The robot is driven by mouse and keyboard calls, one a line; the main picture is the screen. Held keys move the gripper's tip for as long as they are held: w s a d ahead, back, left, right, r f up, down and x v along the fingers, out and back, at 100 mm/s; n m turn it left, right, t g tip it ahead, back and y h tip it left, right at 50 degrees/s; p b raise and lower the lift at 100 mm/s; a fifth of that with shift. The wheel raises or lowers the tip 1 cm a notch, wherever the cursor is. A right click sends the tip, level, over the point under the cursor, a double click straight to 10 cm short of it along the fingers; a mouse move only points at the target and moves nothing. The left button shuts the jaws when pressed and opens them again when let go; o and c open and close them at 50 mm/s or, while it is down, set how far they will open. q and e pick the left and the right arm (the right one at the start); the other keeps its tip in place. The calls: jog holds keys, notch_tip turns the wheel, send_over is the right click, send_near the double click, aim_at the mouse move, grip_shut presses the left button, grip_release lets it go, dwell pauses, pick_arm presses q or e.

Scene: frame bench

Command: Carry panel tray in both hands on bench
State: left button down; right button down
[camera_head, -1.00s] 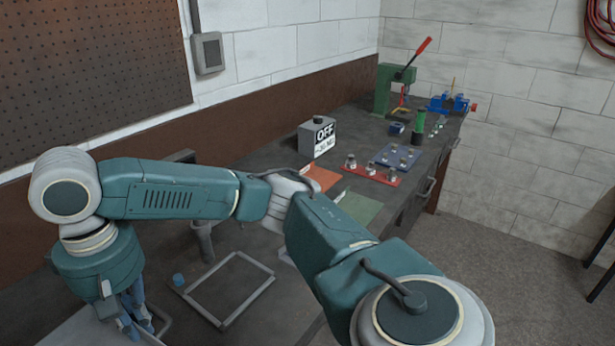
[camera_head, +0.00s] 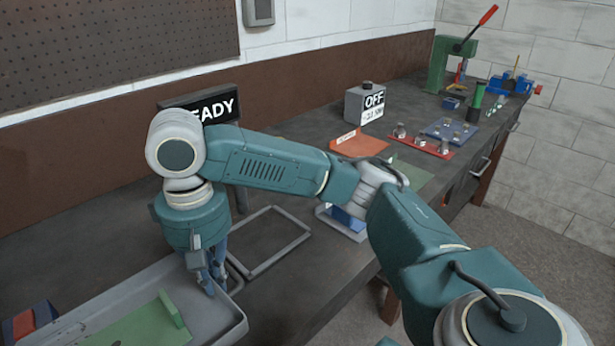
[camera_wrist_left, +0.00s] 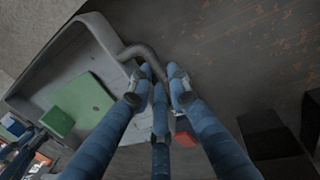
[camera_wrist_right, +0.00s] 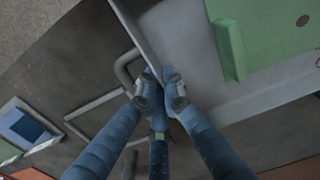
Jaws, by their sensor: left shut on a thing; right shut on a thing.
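The panel tray (camera_head: 120,292) is a grey, shallow tray with a bent handle at its end, at the lower left of the head view. A green panel (camera_head: 140,325) with a raised bar lies in it. My right gripper (camera_head: 207,283) is shut on the tray's near-right handle, and its fingers show closed around it in the right wrist view (camera_wrist_right: 158,85). My left gripper (camera_wrist_left: 155,82) is shut on the other handle in the left wrist view. It is out of the head view. The panel also shows in the left wrist view (camera_wrist_left: 80,105).
A grey rectangular frame (camera_head: 298,242) lies on the dark bench (camera_head: 310,290) right of the tray. A READY sign (camera_head: 213,108) stands behind. An OFF box (camera_head: 365,103), orange sheet (camera_head: 358,145), red strip (camera_head: 418,147) and green press (camera_head: 447,65) are farther right. A blue block (camera_head: 347,220) is partly hidden by my arm.

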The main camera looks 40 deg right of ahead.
aim_at(219, 296)
pick_arm(q)
jog(key=shift+a+f, duration=0.1)
jog(key=shift+a, duration=0.05)
pick_arm(e)
jog(key=shift+d+f, duration=0.1)
jog(key=shift+d, duration=0.05)
